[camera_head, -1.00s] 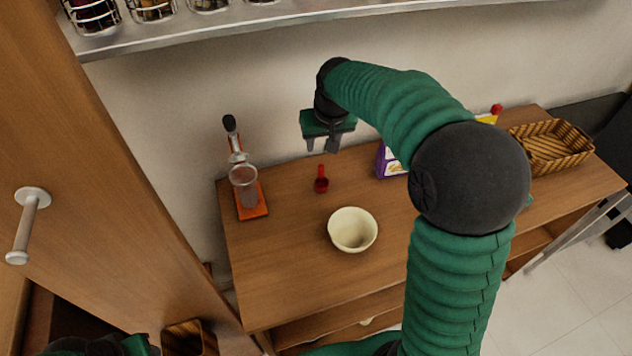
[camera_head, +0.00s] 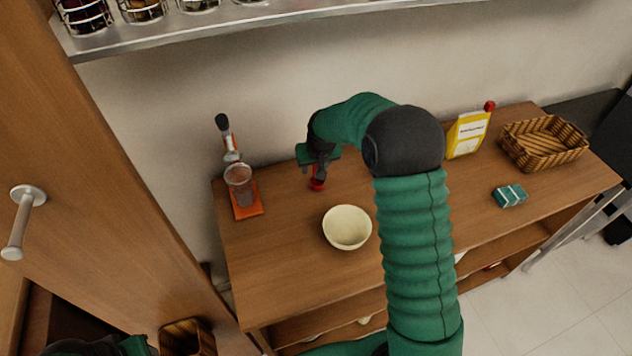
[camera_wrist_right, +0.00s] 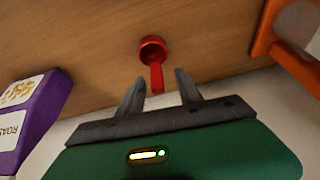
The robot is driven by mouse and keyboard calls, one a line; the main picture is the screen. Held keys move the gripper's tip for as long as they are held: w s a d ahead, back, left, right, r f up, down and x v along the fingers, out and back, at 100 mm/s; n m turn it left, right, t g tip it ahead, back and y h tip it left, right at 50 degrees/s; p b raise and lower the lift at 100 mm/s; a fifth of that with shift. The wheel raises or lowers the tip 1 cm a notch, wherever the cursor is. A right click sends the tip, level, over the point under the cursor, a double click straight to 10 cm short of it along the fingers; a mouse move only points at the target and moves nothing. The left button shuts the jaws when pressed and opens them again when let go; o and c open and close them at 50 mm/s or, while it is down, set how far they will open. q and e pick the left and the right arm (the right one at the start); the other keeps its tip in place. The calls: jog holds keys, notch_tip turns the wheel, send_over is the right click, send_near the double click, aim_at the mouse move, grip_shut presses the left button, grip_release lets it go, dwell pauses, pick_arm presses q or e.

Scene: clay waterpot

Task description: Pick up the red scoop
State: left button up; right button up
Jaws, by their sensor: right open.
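The red scoop (camera_head: 317,184) lies on the wooden table near the wall, partly hidden by my right gripper in the head view. In the right wrist view the scoop (camera_wrist_right: 154,56) shows its round bowl, with its handle pointing toward my fingers. My right gripper (camera_head: 318,172) is just above the scoop. In the wrist view its two fingers (camera_wrist_right: 158,88) are apart, and the handle's end lies in the gap between them, with no visible grip on it. At the lower left of the head view, a dark and green part (camera_head: 105,346) of my left arm shows; its fingers cannot be made out.
A cream bowl (camera_head: 347,228) stands in front of the scoop. A scale-like orange stand with a clear cup (camera_head: 240,184) is to the left. A purple box (camera_wrist_right: 38,112) shows in the wrist view. A yellow package (camera_head: 467,134), basket (camera_head: 543,142) and teal packet (camera_head: 509,196) are to the right.

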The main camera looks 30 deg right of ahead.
jog(key=shift+s+d, duration=0.15)
jog(key=shift+d, duration=0.1)
jog(key=c, duration=0.6)
jog(key=shift+a, duration=0.15)
grip_shut()
